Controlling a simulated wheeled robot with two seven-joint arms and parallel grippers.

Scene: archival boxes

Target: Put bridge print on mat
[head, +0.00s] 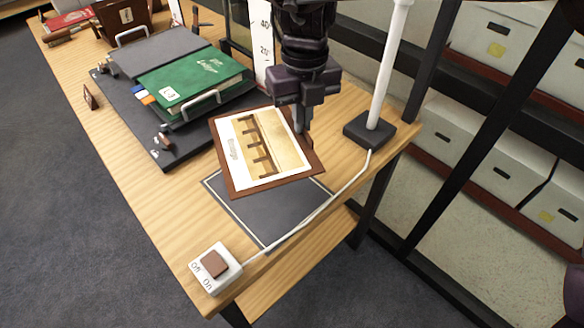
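The bridge print (262,148) is a cream sheet with a brown bridge picture on a brown backing board. It appears raised over the far part of the mat, slightly tilted. My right gripper (302,128) points down at the print's far right edge and appears shut on it; the fingertips are partly hidden. The mat (278,214) is dark grey with a thin white border and lies flat near the table's front end. The print covers its far part.
A white cable (318,212) crosses the mat's right side from a lamp base (369,132) to a switch box (215,268). A green album (195,80) lies on a dark board at left. Boxes fill shelves at right.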

